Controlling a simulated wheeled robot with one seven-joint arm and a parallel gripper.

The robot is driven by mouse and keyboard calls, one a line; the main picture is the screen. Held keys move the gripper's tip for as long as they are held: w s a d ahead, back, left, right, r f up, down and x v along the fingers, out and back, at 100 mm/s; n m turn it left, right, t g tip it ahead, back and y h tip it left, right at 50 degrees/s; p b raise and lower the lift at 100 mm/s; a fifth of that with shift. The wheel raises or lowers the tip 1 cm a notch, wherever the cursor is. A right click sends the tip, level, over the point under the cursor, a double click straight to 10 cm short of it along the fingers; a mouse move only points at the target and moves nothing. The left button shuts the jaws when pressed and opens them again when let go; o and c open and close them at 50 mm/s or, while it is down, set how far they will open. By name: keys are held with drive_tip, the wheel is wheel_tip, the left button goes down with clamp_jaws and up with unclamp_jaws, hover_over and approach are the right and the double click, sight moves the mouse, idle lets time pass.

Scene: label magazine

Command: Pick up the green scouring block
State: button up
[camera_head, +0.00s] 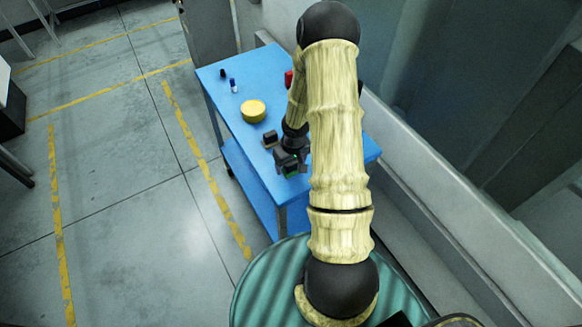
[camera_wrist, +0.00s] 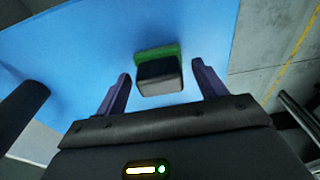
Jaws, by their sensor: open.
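The green scouring block (camera_wrist: 158,50) lies on the blue table top in the wrist view, green along its far edge with a dark grey part (camera_wrist: 160,76) nearer the camera. My gripper (camera_wrist: 161,70) is open, with one finger on each side of the block and visible gaps between. In the head view, a little of the green block (camera_head: 291,173) shows under my gripper (camera_head: 290,160); the rest of it is hidden there.
The blue table (camera_head: 222,75) also holds a yellow round thing (camera_head: 253,111), a small blue and white thing (camera_head: 234,86), a small dark thing (camera_head: 222,73) and a red thing (camera_head: 288,79) partly behind my arm. A dark block (camera_head: 270,138) shows near my gripper.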

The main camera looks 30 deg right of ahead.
drive_tip(key=c, duration=1.1)
wheel_tip(320, 180, up, 10)
drive_tip(key=shift+r+p, duration=0.1)
drive_tip(key=shift+p, duration=0.6)
